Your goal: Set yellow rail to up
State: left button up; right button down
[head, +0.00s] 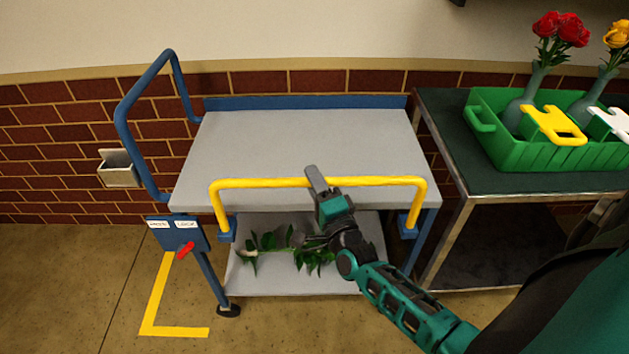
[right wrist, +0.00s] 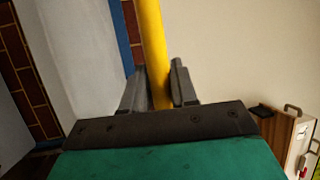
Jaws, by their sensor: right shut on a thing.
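The yellow rail (head: 265,183) is a bent bar along the front of a grey cart. It stands raised, its top bar above the front edge of the cart's upper shelf, its two legs in blue brackets. My right gripper (head: 316,180) is shut on the middle of the top bar. In the right wrist view the yellow rail (right wrist: 154,45) runs between the two fingers of the right gripper (right wrist: 160,88). My left gripper is in neither view.
The cart's upper shelf (head: 300,140) is empty. Leafy stems lie on its lower shelf (head: 260,283). A blue panel (head: 172,236) with a red lever (head: 185,250) is at the cart's left. A green crate (head: 535,160) with vases stands on the right table (head: 450,150).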

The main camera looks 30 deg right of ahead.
jog(key=c, duration=1)
grip_release()
jog(key=shift+w+r, duration=0.1)
jog(key=shift+r, duration=0.35)
jog(key=shift+f, duration=0.1)
jog(key=shift+s+f, duration=0.2)
jog(key=shift+s, duration=0.15)
jog(key=v, duration=1.2)
jog(key=shift+s+r+b, duration=0.1)
jog(key=shift+b, duration=0.2)
jog(key=s+a+f+n+g+y, duration=0.1)
jog(key=s+a+f+n+g, duration=0.1)
jog(key=n, duration=0.5)
jog(key=s+a+f+n+g+y, duration=0.2)
jog(key=a+f+n+g, duration=0.2)
jog(key=n, duration=0.3)
jog(key=s+a+f+n+g+y, duration=0.2)
jog(key=a+f+n+g, duration=0.1)
jog(key=n, duration=0.4)
jog(key=shift+a+f, duration=0.3)
jog(key=shift+a, duration=0.2)
